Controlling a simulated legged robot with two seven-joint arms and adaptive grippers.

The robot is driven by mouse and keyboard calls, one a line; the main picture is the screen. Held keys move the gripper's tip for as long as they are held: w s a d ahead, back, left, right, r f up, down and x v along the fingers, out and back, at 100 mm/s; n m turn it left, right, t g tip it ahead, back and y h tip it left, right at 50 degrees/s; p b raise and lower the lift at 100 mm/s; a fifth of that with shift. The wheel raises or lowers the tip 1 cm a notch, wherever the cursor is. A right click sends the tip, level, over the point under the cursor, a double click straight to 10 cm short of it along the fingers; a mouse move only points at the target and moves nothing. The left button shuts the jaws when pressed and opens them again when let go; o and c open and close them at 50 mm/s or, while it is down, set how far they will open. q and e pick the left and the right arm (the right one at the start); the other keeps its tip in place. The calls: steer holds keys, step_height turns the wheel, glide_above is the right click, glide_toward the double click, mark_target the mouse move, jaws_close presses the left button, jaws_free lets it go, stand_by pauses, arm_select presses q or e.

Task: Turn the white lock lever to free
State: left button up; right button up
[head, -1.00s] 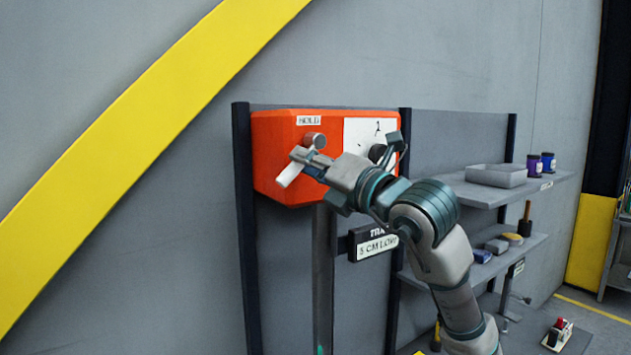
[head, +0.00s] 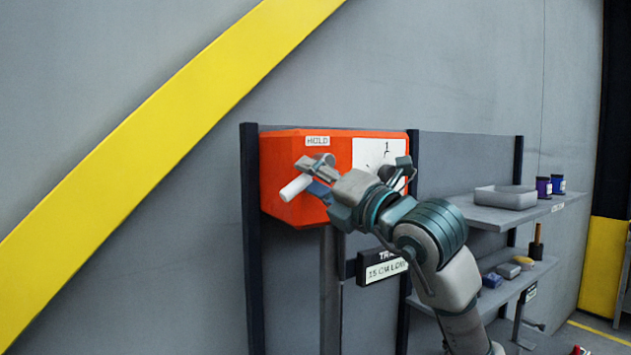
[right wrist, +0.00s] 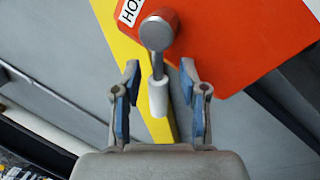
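The white lock lever (head: 296,187) sticks out from a grey round pivot on the front of the orange actuator box (head: 279,160), below a HOLD label (head: 317,141). In the head view it points down and to the left. In the right wrist view the lever's white grip (right wrist: 158,97) hangs from its grey metal hub (right wrist: 158,30). My right gripper (right wrist: 158,95) is open, with its blue-padded fingers on either side of the white grip and gaps showing on both sides. In the head view my right gripper (head: 312,178) is at the lever. My left gripper is not in view.
A white dial panel (head: 375,152) is on the box's right, partly behind my right arm. A black sign (head: 386,268) hangs below. Shelves (head: 520,212) with a grey tray (head: 504,197) and several small items stand to the right.

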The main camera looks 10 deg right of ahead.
steer(key=shift+w+a+f, duration=0.15)
steer(key=shift+w+f, duration=0.05)
steer(key=shift+w, duration=0.1)
steer(key=shift+s, duration=0.15)
steer(key=v, duration=1.1)
steer(key=shift+s+d+f, duration=0.15)
steer(key=shift+s+d, duration=0.05)
steer(key=shift+d, duration=0.15)
steer(key=shift+a, duration=0.15)
